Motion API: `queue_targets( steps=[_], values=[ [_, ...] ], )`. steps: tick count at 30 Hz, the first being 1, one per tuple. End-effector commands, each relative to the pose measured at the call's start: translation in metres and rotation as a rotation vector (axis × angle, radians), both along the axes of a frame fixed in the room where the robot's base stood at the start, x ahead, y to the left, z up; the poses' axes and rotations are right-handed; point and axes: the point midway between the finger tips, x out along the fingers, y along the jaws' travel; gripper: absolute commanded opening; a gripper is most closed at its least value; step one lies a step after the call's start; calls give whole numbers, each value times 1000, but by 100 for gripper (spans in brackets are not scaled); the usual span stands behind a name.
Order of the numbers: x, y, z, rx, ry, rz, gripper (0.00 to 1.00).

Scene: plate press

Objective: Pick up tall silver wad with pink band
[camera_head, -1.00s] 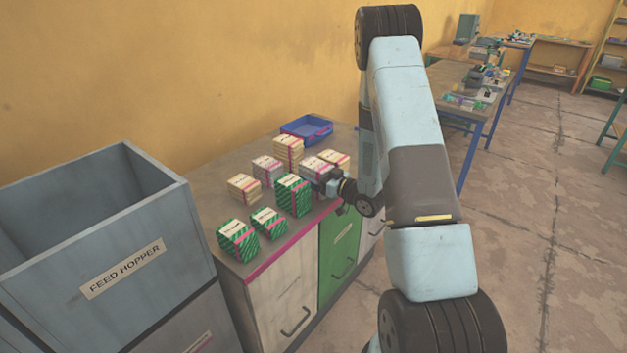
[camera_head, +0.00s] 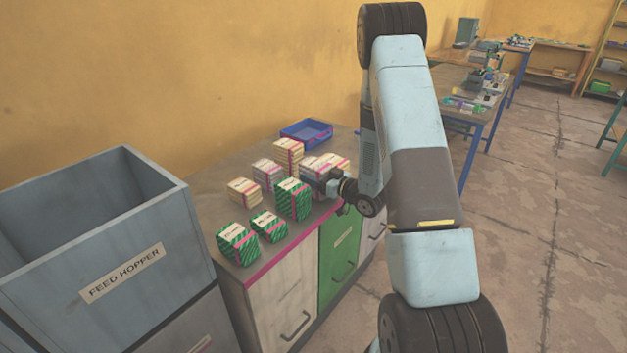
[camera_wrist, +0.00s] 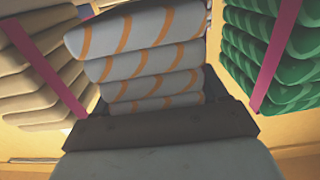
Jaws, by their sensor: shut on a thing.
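A silver wad with orange stripes (camera_wrist: 140,62) fills the upper middle of the wrist view. It looks like a stack of several folded layers; no pink band shows on this face. My gripper (camera_wrist: 160,128) is shut on it, its dark body close against the lower layers. In the head view my gripper (camera_head: 325,181) is at the counter's right part, and the held wad (camera_head: 312,165) is partly hidden by it. I cannot tell if the wad is clear of the counter. Another silver wad with a pink band (camera_head: 268,172) stands to the left.
A tall green wad (camera_head: 293,200) stands close in front and left. Cream wads (camera_head: 287,151) and smaller green wads (camera_head: 237,244) stand on the counter (camera_head: 225,195). A blue tray (camera_head: 306,131) lies behind. The feed hopper (camera_head: 95,240) is at the left.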

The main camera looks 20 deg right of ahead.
Motion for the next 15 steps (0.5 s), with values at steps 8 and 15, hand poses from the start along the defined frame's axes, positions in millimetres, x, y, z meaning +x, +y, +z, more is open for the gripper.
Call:
queue_targets(
  steps=[8,15],
  values=[
    [0,0,51,-2,-6,0,38],
    [0,-1,100,-3,-5,-2,38]
  ],
)
